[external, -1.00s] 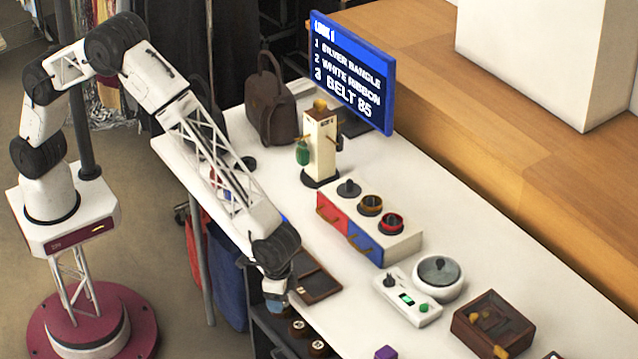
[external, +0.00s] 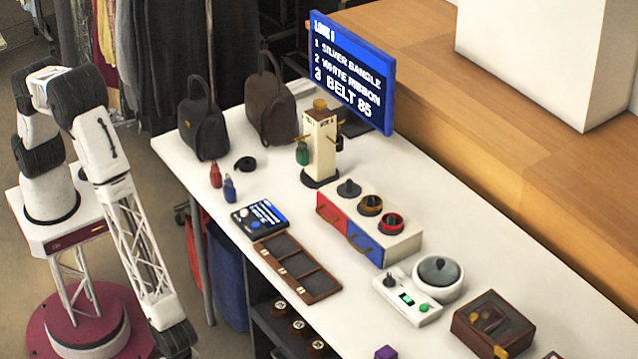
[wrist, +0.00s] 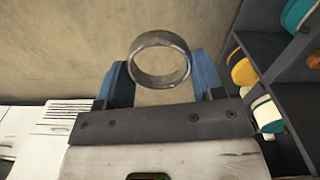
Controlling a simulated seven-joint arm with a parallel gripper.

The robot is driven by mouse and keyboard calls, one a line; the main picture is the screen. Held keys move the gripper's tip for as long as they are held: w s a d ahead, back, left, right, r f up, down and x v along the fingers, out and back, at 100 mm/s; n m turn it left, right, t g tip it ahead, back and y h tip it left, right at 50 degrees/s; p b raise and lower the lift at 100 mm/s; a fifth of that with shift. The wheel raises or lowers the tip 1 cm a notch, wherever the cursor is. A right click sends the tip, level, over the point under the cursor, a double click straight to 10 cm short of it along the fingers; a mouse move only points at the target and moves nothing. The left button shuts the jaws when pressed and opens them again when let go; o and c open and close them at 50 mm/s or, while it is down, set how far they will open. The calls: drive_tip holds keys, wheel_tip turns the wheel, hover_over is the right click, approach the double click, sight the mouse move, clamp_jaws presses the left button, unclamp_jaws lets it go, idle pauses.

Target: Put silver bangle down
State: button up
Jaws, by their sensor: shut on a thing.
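In the wrist view the silver bangle (wrist: 160,40), a dull grey metal band, stands between the blue fingers of my gripper (wrist: 162,82), which is shut on it. In the external view my gripper is cut off at the bottom left edge, and the bangle is out of sight there. The arm's end is off to the left of the white table (external: 420,190). A brown tray with three compartments (external: 318,284) lies open at the table's near edge. A red and blue drawer box (external: 345,232) carries a bare dark peg, one with a gold-brown ring and one with a red ring.
A blue screen (external: 352,75) lists silver bangle, white ribbon and belt 85. Dark shelves (wrist: 280,60) hold coloured spools.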

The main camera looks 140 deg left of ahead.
drive_tip(key=s+d+f+m, duration=0.2)
drive_tip(key=s+d+f, duration=0.1)
drive_tip(key=d, duration=0.5)
drive_tip(key=shift+f, duration=0.55)
drive_tip(key=shift+w+a, duration=0.1)
drive_tip(key=shift+a, duration=0.1)
